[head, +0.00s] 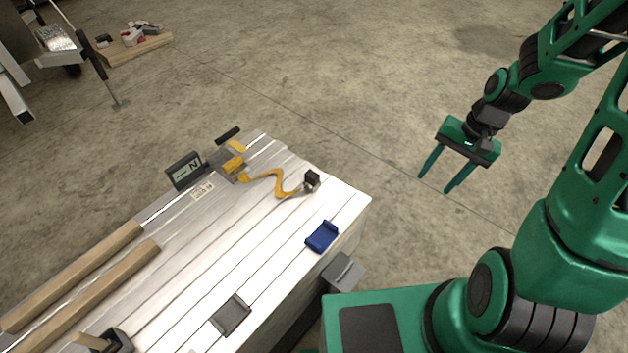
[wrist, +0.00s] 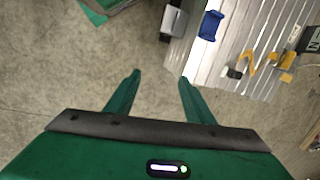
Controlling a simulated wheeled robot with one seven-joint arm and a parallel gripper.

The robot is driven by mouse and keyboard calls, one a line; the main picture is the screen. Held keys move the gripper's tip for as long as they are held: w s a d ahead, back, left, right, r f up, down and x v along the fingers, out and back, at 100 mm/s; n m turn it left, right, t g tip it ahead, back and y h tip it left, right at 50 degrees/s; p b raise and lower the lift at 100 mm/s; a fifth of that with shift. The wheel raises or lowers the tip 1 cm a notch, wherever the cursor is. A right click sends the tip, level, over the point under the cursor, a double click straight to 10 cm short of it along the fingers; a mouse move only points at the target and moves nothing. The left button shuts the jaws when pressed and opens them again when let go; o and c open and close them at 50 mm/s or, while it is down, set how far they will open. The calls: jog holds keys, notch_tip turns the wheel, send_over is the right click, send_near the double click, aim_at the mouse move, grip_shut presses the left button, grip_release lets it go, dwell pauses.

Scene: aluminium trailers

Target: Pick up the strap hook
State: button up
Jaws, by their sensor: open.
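The strap hook (head: 311,181) is a small dark and metallic piece at the end of a yellow strap (head: 268,176), near the right end of the aluminium trailer bed (head: 190,240). In the wrist view the hook (wrist: 234,72) shows small and dark at the upper right, with the yellow strap (wrist: 247,62) next to it. My gripper (head: 432,185) is open and empty, off the trailer's right end, above the concrete floor and apart from the hook. Its two green fingers (wrist: 158,78) show over bare floor in the wrist view.
A blue bracket (head: 321,237) and a grey bracket (head: 231,315) are on the trailer's near edge. A ratchet with yellow strap (head: 232,163) and a small display box (head: 185,171) are at the far edge. Wooden beams (head: 85,290) lie at left. The floor around my gripper is clear.

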jog(key=w+a+f+m+y, duration=0.25)
jog(key=w+a+f, duration=0.25)
jog(key=a+f, duration=0.3)
jog(key=m+t+y, duration=0.6)
jog(key=m+t, duration=0.4)
jog(key=m, duration=0.7)
send_near(317, 178)
jog(key=shift+h+x, duration=0.25)
jog(key=shift+x, duration=0.7)
jog(key=x, duration=1)
jog(key=shift+w+a, duration=0.25)
jog(key=shift+a, duration=0.05)
jog(key=shift+c, duration=0.2)
